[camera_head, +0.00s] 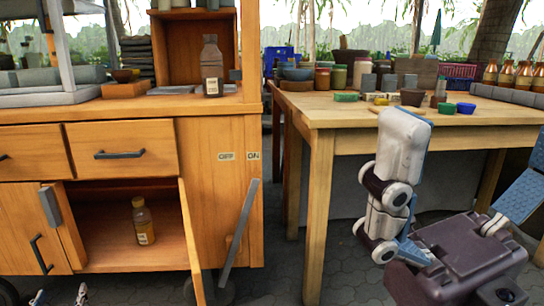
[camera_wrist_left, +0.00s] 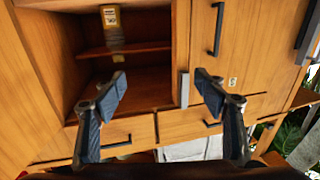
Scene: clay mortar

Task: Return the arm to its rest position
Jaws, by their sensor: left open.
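My left gripper (camera_head: 59,295) shows only by its fingertips at the bottom left edge of the head view, in front of the cabinet. In the left wrist view, the left gripper (camera_wrist_left: 160,93) has its two blue-padded fingers wide apart with nothing between them. The wooden cabinet (camera_head: 222,200) stands ahead, its lower compartment open. A small amber bottle with a yellowish label (camera_head: 144,222) stands upright inside; the bottle (camera_wrist_left: 111,22) also shows in the wrist view, where the scene looks upside down.
The open cabinet door (camera_head: 192,245) juts out toward me. A larger bottle (camera_head: 211,68) stands on the cabinet top. A wooden table (camera_head: 330,112) at right holds bowls, jars and blocks. Paved floor (camera_head: 270,285) shows between cabinet and table.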

